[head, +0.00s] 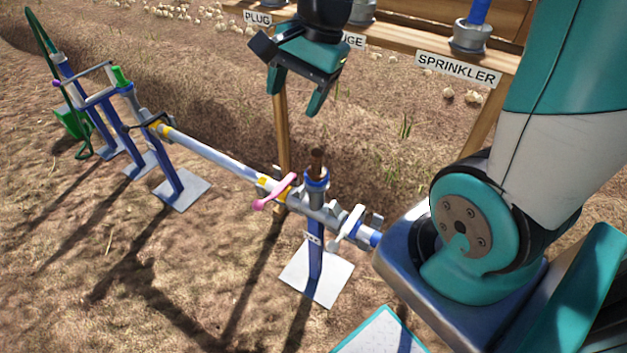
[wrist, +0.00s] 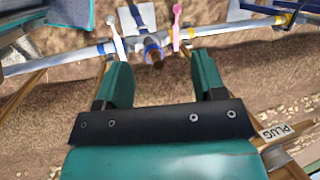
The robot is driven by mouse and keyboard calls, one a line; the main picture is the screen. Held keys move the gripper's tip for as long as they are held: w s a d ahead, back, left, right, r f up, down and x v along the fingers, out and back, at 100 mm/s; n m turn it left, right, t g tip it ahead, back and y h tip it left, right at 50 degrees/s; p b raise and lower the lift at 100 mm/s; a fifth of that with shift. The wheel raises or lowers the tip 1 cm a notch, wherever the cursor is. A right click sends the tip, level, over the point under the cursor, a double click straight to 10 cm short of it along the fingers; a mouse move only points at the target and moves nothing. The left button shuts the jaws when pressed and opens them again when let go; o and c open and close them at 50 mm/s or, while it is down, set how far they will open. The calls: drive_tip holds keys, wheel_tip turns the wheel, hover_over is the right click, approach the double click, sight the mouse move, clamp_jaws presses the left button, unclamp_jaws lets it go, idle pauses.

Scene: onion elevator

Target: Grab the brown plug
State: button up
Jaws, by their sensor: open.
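The brown plug (head: 317,160) stands upright in the top of a blue-collared pipe fitting (head: 316,181) in the head view. In the wrist view the brown plug (wrist: 154,55) shows end-on, beyond and between the two fingers. My gripper (head: 296,103) is open and empty, above the plug and a little to its left in the head view. The teal fingers of my gripper (wrist: 163,80) point toward the pipe in the wrist view. They are apart from the plug.
A pink valve handle (head: 274,192) and a white one (head: 346,229) flank the fitting on the pipe (head: 215,157). Behind is a wooden rack (head: 400,48) with PLUG and SPRINKLER labels. A green valve (head: 121,76) stands at the left. Bare soil lies in front.

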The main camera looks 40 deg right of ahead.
sight(318, 152)
drive_tip(key=w+d+f+m+h+b, duration=0.1)
drive_tip(key=w+d+f+m+b, duration=0.3)
drive_tip(key=d+f+m, duration=0.85)
drive_tip(key=w+f+b, duration=0.1)
drive_tip(key=f, duration=0.2)
drive_tip(key=f+m+b, duration=0.1)
drive_tip(key=f, duration=0.2)
drive_tip(key=w+a+f+m+b, duration=0.1)
drive_tip(key=f, duration=0.2)
drive_tip(key=shift+w+t, duration=0.3)
drive_tip(key=shift+w+b+x, duration=0.15)
drive_tip(key=shift+b+x, duration=0.2)
drive_tip(key=shift+x, duration=1.15)
drive_tip(key=shift+w+b+x, duration=0.2)
drive_tip(key=shift+b+x, duration=0.1)
drive_tip(key=shift+x, duration=1.2)
drive_tip(key=shift+r, duration=0.1)
drive_tip(key=shift+c, duration=0.2)
drive_tip(key=c, duration=1)
